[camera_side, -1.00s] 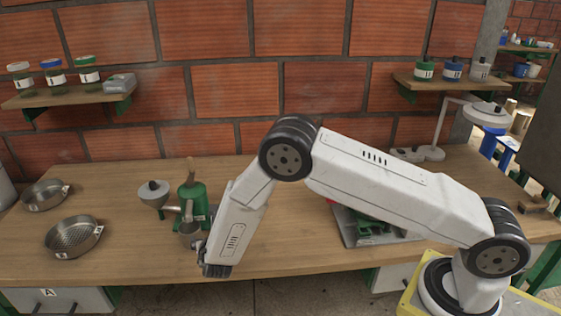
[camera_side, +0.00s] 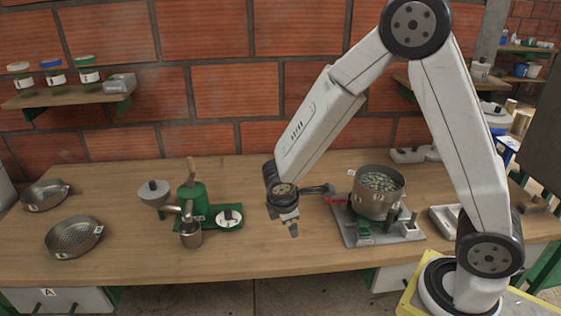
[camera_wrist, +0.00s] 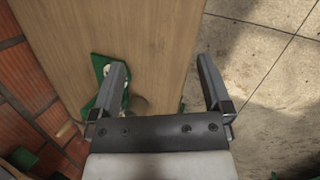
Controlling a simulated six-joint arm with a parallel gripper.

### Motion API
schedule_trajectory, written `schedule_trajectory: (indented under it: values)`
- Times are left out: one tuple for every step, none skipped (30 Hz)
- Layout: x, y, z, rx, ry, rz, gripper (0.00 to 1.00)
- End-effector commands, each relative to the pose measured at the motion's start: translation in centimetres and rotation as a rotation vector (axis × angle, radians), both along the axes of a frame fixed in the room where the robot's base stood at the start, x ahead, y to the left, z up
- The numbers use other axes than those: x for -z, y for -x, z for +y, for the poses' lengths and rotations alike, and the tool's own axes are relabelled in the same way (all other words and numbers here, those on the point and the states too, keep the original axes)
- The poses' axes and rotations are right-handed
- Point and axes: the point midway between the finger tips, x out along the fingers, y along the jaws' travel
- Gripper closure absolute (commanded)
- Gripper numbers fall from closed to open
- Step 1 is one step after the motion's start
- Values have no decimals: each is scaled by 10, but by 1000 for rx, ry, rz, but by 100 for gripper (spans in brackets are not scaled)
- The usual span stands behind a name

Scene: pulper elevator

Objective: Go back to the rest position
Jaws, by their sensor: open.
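My gripper (camera_side: 291,226) is above the middle of the wooden table, between the green pulper and the metal pot. In the wrist view my gripper (camera_wrist: 168,88) shows its two fingers spread apart with nothing between them. The fingers point over the table edge and the concrete floor. The green pulper (camera_side: 193,194) stands upright to the left, with a metal cup (camera_side: 190,235) at its front. The metal pot (camera_side: 377,203), full of pale green beans, sits on a grey and green stand to the right. My gripper is apart from all of them.
The wooden table (camera_side: 120,262) has free room along its front. Two metal sieves, one nearer (camera_side: 73,236) and one farther (camera_side: 46,194), lie at the left. A shelf (camera_side: 70,95) with jars and a brick wall (camera_side: 230,90) are behind. A grey tray (camera_side: 445,220) lies near my base.

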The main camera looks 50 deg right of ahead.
Motion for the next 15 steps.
schedule_trajectory:
  values:
    - [-6, 9, -1, 71, -45, -18, 0]
    - [-9, 15, -1, 112, -70, -28, 0]
    - [-12, 22, -1, 167, -105, -42, 0]
    - [-15, 27, 0, 209, -132, -52, 0]
    - [-17, 32, 0, 251, -157, -61, 0]
    - [-21, 38, 1, 305, -190, -77, 0]
    - [-23, 43, 1, 348, -217, -88, 0]
    - [-26, 47, 2, 391, -241, -100, 0]
    - [-29, 53, 3, 446, -274, -118, 0]
    - [-31, 58, 3, 488, -299, -129, 0]
    - [-34, 61, 4, 529, -323, -143, 0]
    - [-37, 67, 4, 582, -354, -160, 0]
    - [-38, 70, 5, 623, -376, -171, 0]
    - [-41, 74, 6, 660, -398, -184, 0]
    - [-43, 78, 6, 706, -424, -200, 0]
